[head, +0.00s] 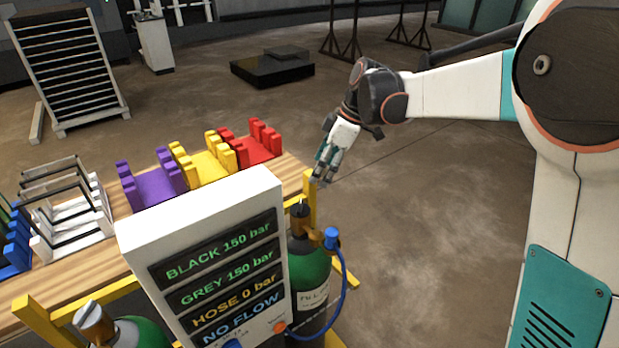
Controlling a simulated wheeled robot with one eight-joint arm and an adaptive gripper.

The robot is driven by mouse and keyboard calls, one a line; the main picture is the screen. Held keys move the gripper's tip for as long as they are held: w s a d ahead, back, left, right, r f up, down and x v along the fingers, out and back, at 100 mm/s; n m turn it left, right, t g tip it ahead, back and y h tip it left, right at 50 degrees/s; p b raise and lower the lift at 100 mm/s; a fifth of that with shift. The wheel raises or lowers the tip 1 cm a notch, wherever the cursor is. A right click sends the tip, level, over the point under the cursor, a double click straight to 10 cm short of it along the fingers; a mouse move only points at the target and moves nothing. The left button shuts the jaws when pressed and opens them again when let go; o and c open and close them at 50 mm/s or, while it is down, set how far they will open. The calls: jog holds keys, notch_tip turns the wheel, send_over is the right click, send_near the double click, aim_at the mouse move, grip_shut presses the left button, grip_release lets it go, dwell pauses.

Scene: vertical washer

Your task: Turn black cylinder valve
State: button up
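A gas cylinder (308,270) with a green shoulder, a dark body and a white label stands behind the right edge of the display panel. On its top is a brownish valve with a dark knob (299,209). A blue fitting (331,238) and a blue hose join it at the right. My gripper (320,178) points downward, a little above and to the right of the valve in the picture, apparently apart from it. Its fingers are too small to tell open from shut. A second green cylinder (140,333) with a grey knob (92,318) shows at the lower left.
The white panel (140,232) reads BLACK 150 bar, GREY 150 bar, HOSE 0 bar, NO FLOW. It hides part of both cylinders. A wooden bench (70,290) with a yellow frame carries purple, yellow, red and white racks. The floor to the right is clear.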

aim_at(300, 205)
jog(key=b+x, duration=0.1)
jog(key=x, duration=0.6)
jog(key=b+x, duration=0.1)
jog(key=x, duration=0.6)
jog(key=shift+w, duration=0.2)
jog(key=c, duration=1.1)
